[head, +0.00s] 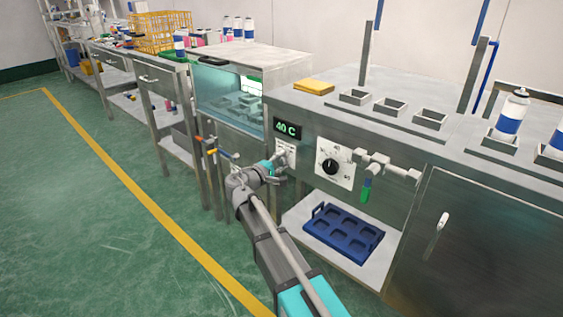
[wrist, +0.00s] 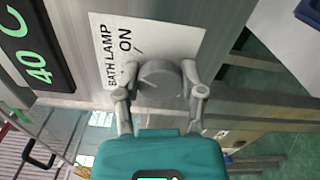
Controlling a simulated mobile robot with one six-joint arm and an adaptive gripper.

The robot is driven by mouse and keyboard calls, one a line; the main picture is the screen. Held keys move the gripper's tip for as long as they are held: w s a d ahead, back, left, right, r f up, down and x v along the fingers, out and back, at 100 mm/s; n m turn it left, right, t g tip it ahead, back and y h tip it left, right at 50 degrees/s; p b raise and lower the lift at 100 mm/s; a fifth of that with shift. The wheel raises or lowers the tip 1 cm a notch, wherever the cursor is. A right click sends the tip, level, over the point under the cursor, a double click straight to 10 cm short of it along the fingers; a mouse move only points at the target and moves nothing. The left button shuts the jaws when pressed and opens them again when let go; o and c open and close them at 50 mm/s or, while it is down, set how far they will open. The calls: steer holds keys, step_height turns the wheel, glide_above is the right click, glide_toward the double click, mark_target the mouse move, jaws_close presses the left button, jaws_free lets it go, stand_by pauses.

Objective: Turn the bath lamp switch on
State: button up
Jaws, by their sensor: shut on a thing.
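The bath lamp switch is a round grey knob (wrist: 160,78) on a white label plate (wrist: 165,38) reading "BATH LAMP" and "ON". In the head view the plate (head: 287,146) sits on the steel front panel, below the green "40 C" display (head: 287,128). My gripper (wrist: 160,72) is shut on the knob, one finger on each side. In the head view my gripper (head: 276,161) reaches the plate from the lower left and hides the knob. Part of the label is hidden behind the knob and fingers, and I cannot tell the knob's exact setting.
A black temperature dial (head: 330,166) is right of the switch, and a pipe valve with a green handle (head: 366,189) juts out beyond it. The glass-fronted bath (head: 228,95) is to the left. A blue tray (head: 343,235) lies on the shelf below. The green floor is clear.

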steer(key=shift+s+d+m, duration=0.1)
steer(key=shift+m, duration=0.4)
steer(key=o, duration=1.1)
steer(key=shift+o, duration=0.2)
steer(key=v, duration=1.2)
